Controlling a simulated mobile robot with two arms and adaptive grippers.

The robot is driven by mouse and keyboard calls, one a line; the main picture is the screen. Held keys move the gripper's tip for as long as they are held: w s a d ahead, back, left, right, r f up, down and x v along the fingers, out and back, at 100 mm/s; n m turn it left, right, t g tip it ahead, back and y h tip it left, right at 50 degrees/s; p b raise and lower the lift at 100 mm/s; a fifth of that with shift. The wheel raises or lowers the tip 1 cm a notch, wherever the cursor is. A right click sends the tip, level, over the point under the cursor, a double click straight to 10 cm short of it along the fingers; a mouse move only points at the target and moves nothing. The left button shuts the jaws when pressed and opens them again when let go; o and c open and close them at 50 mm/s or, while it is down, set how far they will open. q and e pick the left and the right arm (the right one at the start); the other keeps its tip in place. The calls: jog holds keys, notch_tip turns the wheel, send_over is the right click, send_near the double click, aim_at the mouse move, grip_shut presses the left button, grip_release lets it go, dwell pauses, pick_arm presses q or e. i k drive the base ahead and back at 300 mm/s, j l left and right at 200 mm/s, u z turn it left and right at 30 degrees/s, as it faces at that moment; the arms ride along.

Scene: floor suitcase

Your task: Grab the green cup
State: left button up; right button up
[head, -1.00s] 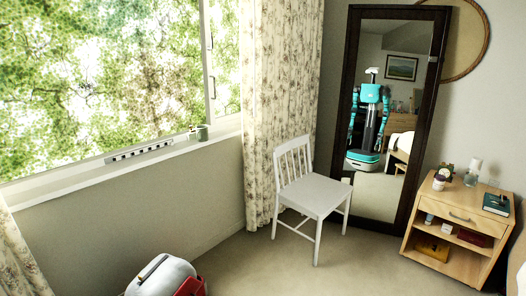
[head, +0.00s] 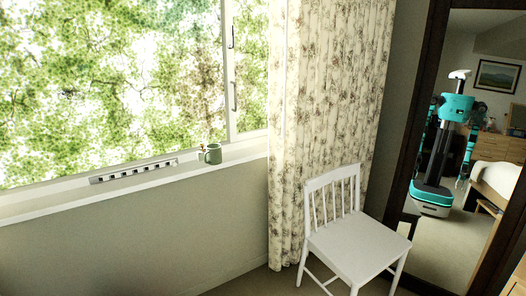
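A green cup (head: 213,154) stands upright on the white window sill (head: 136,186), in front of the window and left of the curtain. Its handle faces left. Something small and orange-white (head: 203,149) shows at its left side, too small to make out. Neither of my grippers shows directly in the head view. My body appears only as a small reflection in the mirror, where the grippers are too small to read.
A white chair (head: 352,238) stands on the floor below and right of the cup. A floral curtain (head: 325,110) hangs right of the cup. A tall dark-framed mirror (head: 414,155) stands at the right.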

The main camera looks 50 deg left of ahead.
aim_at(213, 152)
jog(key=i+j+u, duration=0.1)
jog(key=i+u, duration=0.3)
jog(key=i+l+u, duration=0.1)
jog(key=i+u, duration=0.3)
jog(key=i+l+u, duration=0.25)
jog(key=i+u, duration=0.15)
jog(key=i, duration=0.15)
